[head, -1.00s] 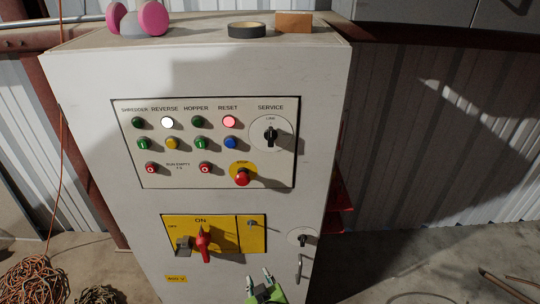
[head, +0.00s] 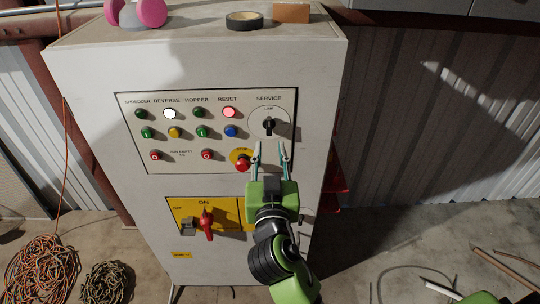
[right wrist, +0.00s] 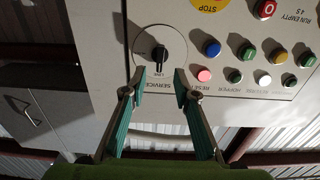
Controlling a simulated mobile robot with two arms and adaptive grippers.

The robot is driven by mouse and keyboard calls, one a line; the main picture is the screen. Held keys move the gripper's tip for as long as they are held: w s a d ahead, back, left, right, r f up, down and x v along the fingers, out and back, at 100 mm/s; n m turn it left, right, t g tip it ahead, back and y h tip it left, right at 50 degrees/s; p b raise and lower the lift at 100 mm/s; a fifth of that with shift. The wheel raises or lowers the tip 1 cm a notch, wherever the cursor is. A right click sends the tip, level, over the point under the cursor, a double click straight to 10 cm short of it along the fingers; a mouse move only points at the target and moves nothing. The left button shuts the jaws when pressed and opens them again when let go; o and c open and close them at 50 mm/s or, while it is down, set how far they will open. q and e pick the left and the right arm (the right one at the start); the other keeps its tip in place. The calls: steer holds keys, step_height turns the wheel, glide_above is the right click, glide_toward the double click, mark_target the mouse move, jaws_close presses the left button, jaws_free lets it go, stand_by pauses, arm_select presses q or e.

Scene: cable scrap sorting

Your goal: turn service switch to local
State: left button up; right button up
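The service switch (head: 268,124) is a black knob on a pale round plate at the panel's upper right, under the word SERVICE. Its handle stands about upright, toward a small label above it that is too small to read surely. It also shows in the right wrist view (right wrist: 160,55), upside down. My right gripper (head: 270,147) is open and empty, its fingers pointing up just below the switch. In the right wrist view the fingertips (right wrist: 157,88) are spread near the plate's edge, with the knob beyond them, not between them. My left gripper is not in view.
A red stop button (head: 242,163) on a yellow disc sits close left of my right fingers. Lit and unlit buttons fill the panel (head: 180,160) to the left. A red main handle (head: 206,222) is below. Tape (head: 244,21) and a block (head: 291,12) lie on the cabinet top.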

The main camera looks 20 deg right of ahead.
mark_target(269, 129)
steer(key=x, duration=0.3)
steer(key=shift+w+r+p, duration=0.1)
steer(key=shift+w+p, duration=0.2)
steer(key=shift+p, duration=0.05)
steer(key=shift+b+x, duration=0.4)
steer(key=shift+x, duration=1.65)
jaws_close()
